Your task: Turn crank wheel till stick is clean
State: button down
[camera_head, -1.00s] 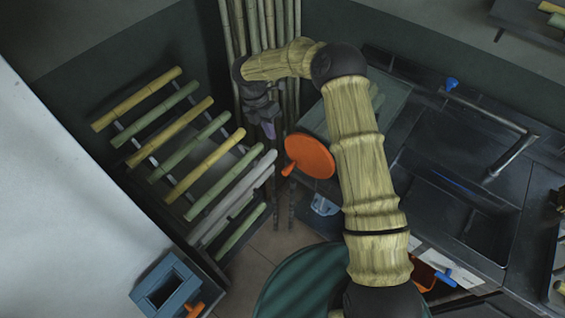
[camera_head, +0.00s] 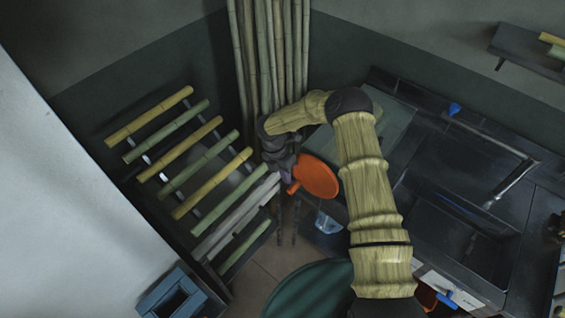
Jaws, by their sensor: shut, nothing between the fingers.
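The orange crank wheel (camera_head: 317,177) sits on the side of the press (camera_head: 377,128), whose pale green top shows partly behind my arm. A small orange handle sticks out at the wheel's lower left. My gripper (camera_head: 284,168) is just left of the wheel, close to its rim. Its fingers are small and dark here; they are shut with nothing between them. I cannot tell whether they touch the wheel. No stick is clearly visible in the press; my arm hides part of it.
A rack of green and yellow canes (camera_head: 192,157) stands at left. Tall canes (camera_head: 270,50) lean in the corner behind my gripper. A sink counter (camera_head: 465,235) is at right. A blue box (camera_head: 172,296) and a dark green round top (camera_head: 318,292) are at the bottom. A clear container (camera_head: 327,224) sits below the wheel.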

aim_at(290, 188)
jog(key=shift+p+x, duration=0.45)
jog(key=shift+x, duration=0.95)
jog(key=shift+f, duration=0.2)
